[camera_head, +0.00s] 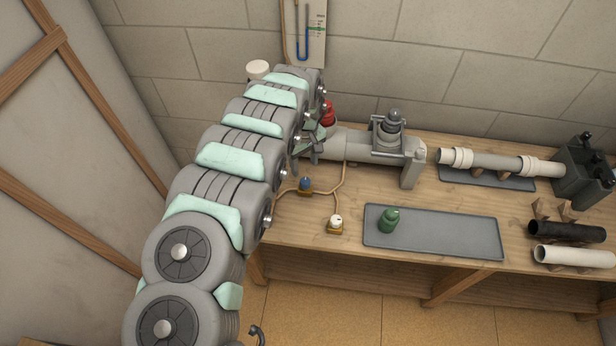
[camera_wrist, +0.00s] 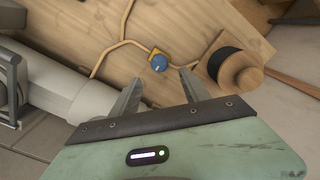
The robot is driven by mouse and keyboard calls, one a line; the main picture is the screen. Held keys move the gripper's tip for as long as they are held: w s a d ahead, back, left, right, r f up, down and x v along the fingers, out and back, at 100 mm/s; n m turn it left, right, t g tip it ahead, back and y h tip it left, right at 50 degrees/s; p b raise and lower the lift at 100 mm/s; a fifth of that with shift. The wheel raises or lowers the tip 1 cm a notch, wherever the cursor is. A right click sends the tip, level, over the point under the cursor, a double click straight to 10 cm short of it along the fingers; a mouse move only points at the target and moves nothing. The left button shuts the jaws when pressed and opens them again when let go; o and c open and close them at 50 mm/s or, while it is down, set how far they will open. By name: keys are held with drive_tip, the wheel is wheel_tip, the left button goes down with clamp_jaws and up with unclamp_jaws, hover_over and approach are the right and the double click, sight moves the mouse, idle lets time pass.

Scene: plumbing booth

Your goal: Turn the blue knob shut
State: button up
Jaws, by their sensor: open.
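The blue knob (camera_head: 305,184) sits on a small brass-coloured base on the wooden bench, beside my arm in the head view. A thin copper-coloured pipe runs to it. In the wrist view the blue knob (camera_wrist: 159,62) lies just beyond my gripper (camera_wrist: 161,78), roughly in line with the gap between the two fingers. The fingers are apart with nothing between them. I cannot tell the height of the fingertips above the knob. In the head view my arm partly hides the gripper.
A white knob (camera_head: 336,221) stands on the same thin pipe, nearer the bench's front. A thick grey pipe with a valve (camera_head: 392,130) lies behind.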

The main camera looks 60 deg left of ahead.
sight(305, 180)
drive_tip(key=shift+f+b, duration=0.65)
drive_tip(key=shift+f, duration=3.35)
drive_tip(key=shift+c, duration=0.4)
clamp_jaws()
